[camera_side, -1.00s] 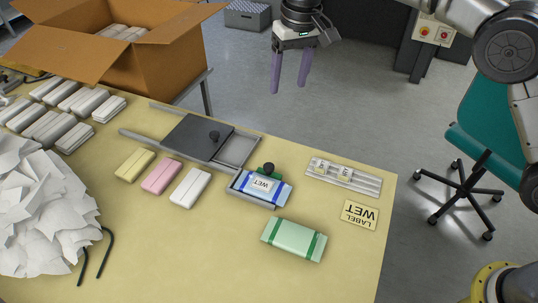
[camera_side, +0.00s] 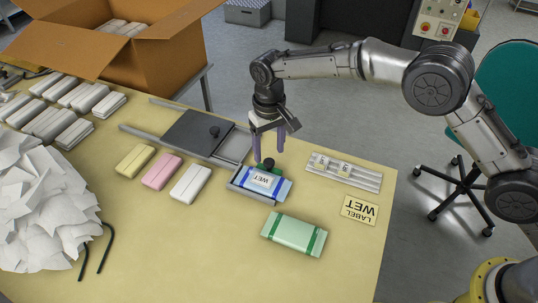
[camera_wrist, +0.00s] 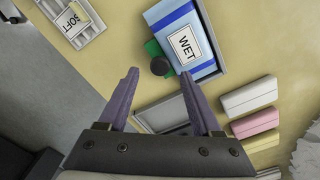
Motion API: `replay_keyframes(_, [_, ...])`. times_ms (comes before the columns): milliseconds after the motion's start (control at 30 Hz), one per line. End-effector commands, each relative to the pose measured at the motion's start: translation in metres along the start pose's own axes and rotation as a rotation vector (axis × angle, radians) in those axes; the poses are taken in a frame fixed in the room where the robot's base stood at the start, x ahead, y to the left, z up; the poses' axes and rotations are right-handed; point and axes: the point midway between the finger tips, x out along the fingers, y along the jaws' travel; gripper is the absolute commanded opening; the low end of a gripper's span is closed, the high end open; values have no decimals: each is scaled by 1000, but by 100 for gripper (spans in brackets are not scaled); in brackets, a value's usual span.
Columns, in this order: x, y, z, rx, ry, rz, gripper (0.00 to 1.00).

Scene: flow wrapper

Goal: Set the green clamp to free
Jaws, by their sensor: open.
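The green clamp (camera_wrist: 152,48) is a small green piece with a round black knob (camera_wrist: 160,67), at the edge of the blue WET packet (camera_wrist: 183,42). In the side view the knob (camera_side: 268,164) stands at the packet's back edge, with little green showing beside it. The packet (camera_side: 263,182) lies in a grey metal tray (camera_side: 249,195). My gripper (camera_side: 268,148) points down, open and empty, just above the knob. In the wrist view the knob lies between and just beyond my purple fingertips (camera_wrist: 160,76). I cannot tell whether they touch it.
A dark sliding plate (camera_side: 197,134) with a knob lies behind left. Yellow (camera_side: 134,161), pink (camera_side: 161,172) and white (camera_side: 190,184) packs lie left. A green-banded pack (camera_side: 294,236) lies in front. A label rack (camera_side: 344,174) and a WET label card (camera_side: 360,210) are right.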

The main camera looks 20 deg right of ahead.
Motion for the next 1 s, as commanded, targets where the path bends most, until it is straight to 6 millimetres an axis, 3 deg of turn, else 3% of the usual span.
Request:
replay_keyframes(233, [26, 0, 0, 0, -1, 0, 66])
replay_keyframes(600, [30, 0, 0, 0, 1, 0, 64])
replay_keyframes(933, [30, 0, 0, 0, 1, 0, 5])
replay_keyframes(1000, [30, 0, 0, 0, 1, 0, 0])
